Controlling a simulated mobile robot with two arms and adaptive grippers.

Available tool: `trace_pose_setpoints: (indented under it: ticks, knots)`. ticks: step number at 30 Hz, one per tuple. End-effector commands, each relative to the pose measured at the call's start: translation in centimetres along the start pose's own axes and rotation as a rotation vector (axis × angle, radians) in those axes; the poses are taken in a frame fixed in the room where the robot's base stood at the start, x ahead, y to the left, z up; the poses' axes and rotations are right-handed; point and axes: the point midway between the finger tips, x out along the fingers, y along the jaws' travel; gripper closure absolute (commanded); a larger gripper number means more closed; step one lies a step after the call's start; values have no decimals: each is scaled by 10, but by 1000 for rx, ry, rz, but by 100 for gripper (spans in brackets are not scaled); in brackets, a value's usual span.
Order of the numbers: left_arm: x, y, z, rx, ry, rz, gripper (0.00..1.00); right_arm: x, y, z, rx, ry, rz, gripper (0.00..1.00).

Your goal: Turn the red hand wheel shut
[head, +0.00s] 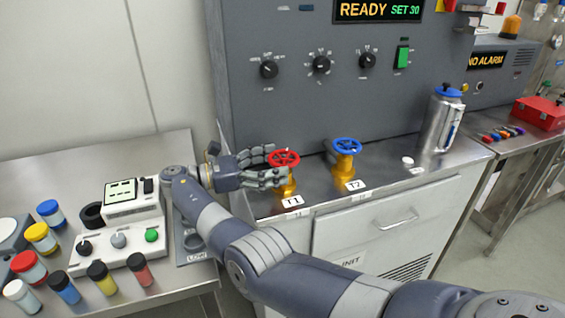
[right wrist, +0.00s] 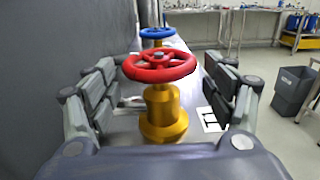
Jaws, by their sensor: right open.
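The red hand wheel (head: 284,158) sits on a brass valve body labelled T1 near the left end of the steel bench. My right gripper (head: 268,167) is open, its fingers on either side of the red wheel and its brass body. In the right wrist view the red wheel (right wrist: 159,66) stands upright on its stem between the open fingers (right wrist: 160,100), with gaps visible on both sides. I cannot tell whether a finger touches the rim. My left gripper is not in view.
A blue hand wheel (head: 347,146) on a brass valve labelled T2 stands just right of the red one. A steel flask (head: 440,122) stands farther right. A grey control panel (head: 300,100) rises behind. Jars and a meter box (head: 118,240) occupy the left table.

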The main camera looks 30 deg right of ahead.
Motion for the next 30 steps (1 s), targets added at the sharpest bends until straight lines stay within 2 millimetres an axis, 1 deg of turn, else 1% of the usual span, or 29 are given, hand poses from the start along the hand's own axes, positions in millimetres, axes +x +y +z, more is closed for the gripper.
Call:
trace_pose_setpoints:
  ticks: [3,11,13,14,17,23,30]
  knots:
    - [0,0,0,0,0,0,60,-4,0,0,0,-1,1,23]
    - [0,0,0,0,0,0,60,-5,0,0,0,-1,0,23]
    - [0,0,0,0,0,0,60,-5,0,0,0,0,0,14]
    - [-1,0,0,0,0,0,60,-4,0,1,0,0,0,14]
    - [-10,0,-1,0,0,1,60,-4,0,10,1,0,0,14]
    - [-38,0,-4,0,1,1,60,-4,0,38,0,0,0,14]
    - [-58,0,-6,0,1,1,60,-4,0,59,0,0,0,14]
